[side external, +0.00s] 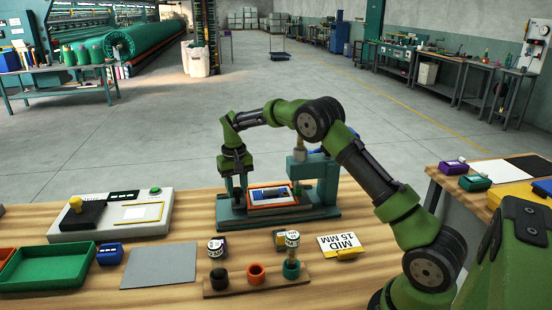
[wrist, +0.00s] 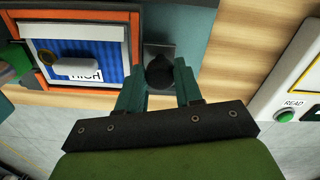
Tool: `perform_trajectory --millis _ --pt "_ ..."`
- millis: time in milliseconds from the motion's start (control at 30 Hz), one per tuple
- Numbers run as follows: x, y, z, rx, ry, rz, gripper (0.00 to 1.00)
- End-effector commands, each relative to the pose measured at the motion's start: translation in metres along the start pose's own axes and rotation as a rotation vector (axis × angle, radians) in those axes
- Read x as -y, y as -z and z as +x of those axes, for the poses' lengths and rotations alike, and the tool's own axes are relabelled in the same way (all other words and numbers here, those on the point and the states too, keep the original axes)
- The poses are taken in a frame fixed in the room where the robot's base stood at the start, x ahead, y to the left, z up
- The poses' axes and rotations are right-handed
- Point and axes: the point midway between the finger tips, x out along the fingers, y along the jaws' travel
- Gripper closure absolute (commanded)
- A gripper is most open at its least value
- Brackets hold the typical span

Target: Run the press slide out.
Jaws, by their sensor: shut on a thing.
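The press (side external: 325,200) stands on the wooden bench, with a teal base and uprights. Its slide is an orange-framed tray (side external: 252,203) lying flat in the press, holding a blue and white piece (side external: 270,190). In the wrist view the orange frame (wrist: 134,60) holds a blue striped piece (wrist: 60,68) with a label reading HIGH and a pale bar across it. A dark round knob (wrist: 159,72) on a grey bracket sits at the frame's side. My gripper (side external: 240,192) is at the left end of the press; its fingers (wrist: 160,88) are shut on the knob.
A tester (side external: 150,225) with a green button stands to the left, bare bench between. In front are a wooden stand (side external: 225,288) with coloured cups, small labelled jars, a MID 15 MM card (side external: 342,245), a grey plate (side external: 160,265), a blue box (side external: 109,254) and a green tray (side external: 45,265).

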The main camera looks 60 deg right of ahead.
Motion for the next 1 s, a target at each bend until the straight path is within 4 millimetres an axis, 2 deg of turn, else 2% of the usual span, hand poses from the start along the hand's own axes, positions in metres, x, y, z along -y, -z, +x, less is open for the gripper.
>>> perform_trajectory --millis 33,100,400,633,1000 --pt "0.013 0.005 0.001 -0.007 0.001 -0.006 1.0" --pt "0.027 0.009 0.0 -0.007 0.001 -0.006 1.0" --pt "0.068 0.023 0.0 -0.009 -0.004 -0.001 1.0" --pt "0.085 0.026 0.0 -0.011 -0.005 -0.001 1.0" --pt "0.092 0.025 -0.001 -0.012 0.002 -0.006 1.0"
